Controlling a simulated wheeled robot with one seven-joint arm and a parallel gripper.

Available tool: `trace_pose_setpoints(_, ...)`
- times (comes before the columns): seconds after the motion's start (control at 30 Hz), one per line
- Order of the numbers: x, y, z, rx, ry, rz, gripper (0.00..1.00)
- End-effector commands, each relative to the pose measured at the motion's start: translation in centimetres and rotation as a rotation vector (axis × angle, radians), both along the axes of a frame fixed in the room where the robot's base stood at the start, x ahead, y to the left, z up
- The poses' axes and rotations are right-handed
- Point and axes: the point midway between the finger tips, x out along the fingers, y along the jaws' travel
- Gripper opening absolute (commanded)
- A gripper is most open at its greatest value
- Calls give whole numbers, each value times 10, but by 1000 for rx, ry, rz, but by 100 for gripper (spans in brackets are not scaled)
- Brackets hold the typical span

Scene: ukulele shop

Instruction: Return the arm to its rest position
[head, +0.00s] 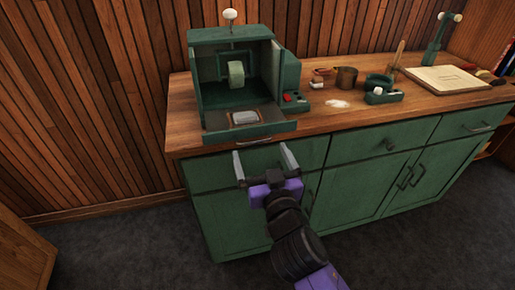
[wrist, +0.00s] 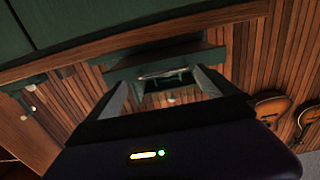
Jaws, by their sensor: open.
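My gripper (head: 263,161) is in front of the green cabinet (head: 376,190), near the top left drawer and below the worktop edge in the head view. Its two grey fingers are spread apart and nothing shows between them. The purple wrist is behind the fingers, and my dark arm reaches down to the bottom of the picture. In the wrist view my gripper (wrist: 166,82) also shows open, with the worktop and the green machine beyond the fingers. I cannot tell whether a finger touches the drawer front.
A green open-fronted machine (head: 235,85) stands on the wooden worktop (head: 330,128) above my gripper. A wooden box (head: 22,255) is at lower left. Bare carpet (head: 130,250) lies left of the cabinet.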

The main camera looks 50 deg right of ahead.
Motion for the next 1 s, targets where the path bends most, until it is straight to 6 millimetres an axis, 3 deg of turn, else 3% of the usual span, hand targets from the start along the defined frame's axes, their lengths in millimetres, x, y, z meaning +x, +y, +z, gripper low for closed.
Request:
trace_pose_setpoints(0.27,-19,12,0,0,0,-2,98)
trace_pose_setpoints(0.87,-19,12,0,-6,3,-1,98)
trace_pose_setpoints(1.0,-14,21,7,-61,8,38,98)
